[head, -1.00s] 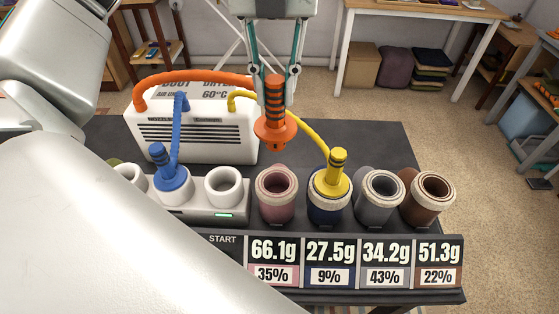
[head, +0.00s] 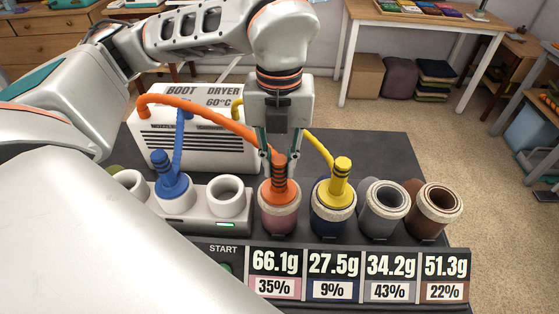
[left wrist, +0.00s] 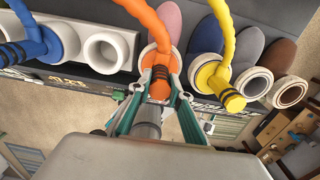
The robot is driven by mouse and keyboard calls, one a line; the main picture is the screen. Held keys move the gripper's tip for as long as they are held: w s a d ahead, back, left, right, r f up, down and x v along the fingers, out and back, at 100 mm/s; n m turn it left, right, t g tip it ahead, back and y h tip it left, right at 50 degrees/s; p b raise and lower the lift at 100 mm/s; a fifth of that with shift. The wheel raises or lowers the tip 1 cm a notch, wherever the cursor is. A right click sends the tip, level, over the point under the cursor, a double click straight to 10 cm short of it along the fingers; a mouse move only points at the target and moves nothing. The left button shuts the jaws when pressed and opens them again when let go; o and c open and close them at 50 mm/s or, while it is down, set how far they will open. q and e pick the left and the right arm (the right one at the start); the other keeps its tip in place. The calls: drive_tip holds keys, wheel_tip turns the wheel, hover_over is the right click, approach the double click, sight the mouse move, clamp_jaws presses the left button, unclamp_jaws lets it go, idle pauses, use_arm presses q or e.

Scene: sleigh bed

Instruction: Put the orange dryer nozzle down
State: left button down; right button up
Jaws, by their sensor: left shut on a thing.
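The orange dryer nozzle (head: 280,190) is upright with its flange at the mouth of the pink boot (head: 280,217), which reads 66.1g and 35% on the panel. My left gripper (head: 279,172) is shut on the nozzle's grip from above. In the left wrist view the orange nozzle (left wrist: 160,85) sits between the green-sided fingers of my left gripper (left wrist: 161,90). The pink boot's opening is mostly hidden under the flange. The orange hose runs back to the white boot dryer (head: 195,145). My right gripper is not in view.
The yellow nozzle (head: 340,185) stands in the blue boot (head: 333,215) just right of my gripper. The blue nozzle (head: 170,180) stands in a white holder (head: 205,215); a white socket beside it is empty. Grey (head: 383,215) and brown (head: 430,215) boots stand open at right.

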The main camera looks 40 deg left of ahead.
use_arm(q)
drive_tip(key=c, duration=1.8)
unclamp_jaws()
drive_tip(key=shift+c, duration=0.2)
wheel_tip(320, 180, up, 12)
